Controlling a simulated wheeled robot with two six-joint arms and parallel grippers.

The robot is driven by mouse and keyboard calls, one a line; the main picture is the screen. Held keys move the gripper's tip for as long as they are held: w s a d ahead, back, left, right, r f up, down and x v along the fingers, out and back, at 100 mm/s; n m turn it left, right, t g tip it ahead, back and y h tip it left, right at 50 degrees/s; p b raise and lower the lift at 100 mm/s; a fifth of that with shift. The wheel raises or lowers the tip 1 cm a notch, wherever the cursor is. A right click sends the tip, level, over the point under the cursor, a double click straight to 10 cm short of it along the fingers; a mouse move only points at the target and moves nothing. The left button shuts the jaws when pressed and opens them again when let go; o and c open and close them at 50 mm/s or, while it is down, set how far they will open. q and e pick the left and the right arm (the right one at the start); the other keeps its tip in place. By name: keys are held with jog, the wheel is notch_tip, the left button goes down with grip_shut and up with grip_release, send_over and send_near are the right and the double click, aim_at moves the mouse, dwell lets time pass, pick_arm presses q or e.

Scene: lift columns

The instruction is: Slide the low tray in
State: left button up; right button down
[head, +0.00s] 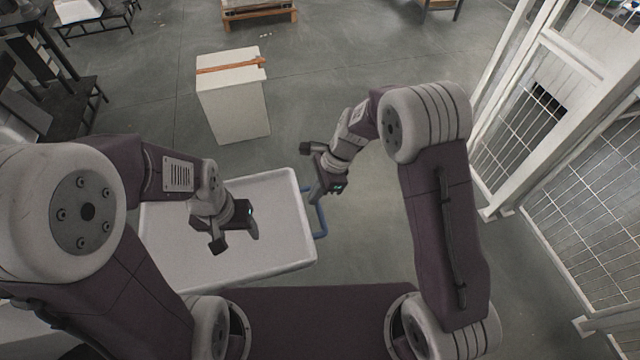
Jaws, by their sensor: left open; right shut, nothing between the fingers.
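A white, shallow tray (277,247) with a raised rim lies low in front of me, left of centre. A blue bar handle (322,222) stands out from its right side. My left gripper (235,243) is over the tray, open, with nothing seen between its fingers. My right gripper (315,194) is shut and empty at the tray's right edge, close to the blue handle. I cannot tell whether it touches the handle. My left arm hides the tray's left part, and what is under the tray is hidden.
A white box (233,105) with a brown strip on top stands on the floor beyond the tray. White mesh fencing (510,120) stands at the right. Dark metal stands (70,95) are at the left, and a wooden pallet (258,14) is far back. Grey floor right of the tray is clear.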

pick_arm(q)
jog(key=shift+s, duration=0.1)
pick_arm(e)
jog(key=shift+x, duration=1.05)
pick_arm(q)
jog(key=shift+r, duration=0.1)
pick_arm(e)
jog(key=shift+s+r, duration=0.1)
jog(key=shift+s, duration=0.05)
jog(key=p, duration=0.5)
send_near(257, 219)
jog(key=x, duration=0.6)
jog(key=shift+s+a+f, duration=0.15)
jog(key=shift+a+f, duration=0.1)
jog(key=shift+a, duration=0.45)
pick_arm(q)
jog(key=r, duration=0.5)
jog(key=shift+d, duration=0.25)
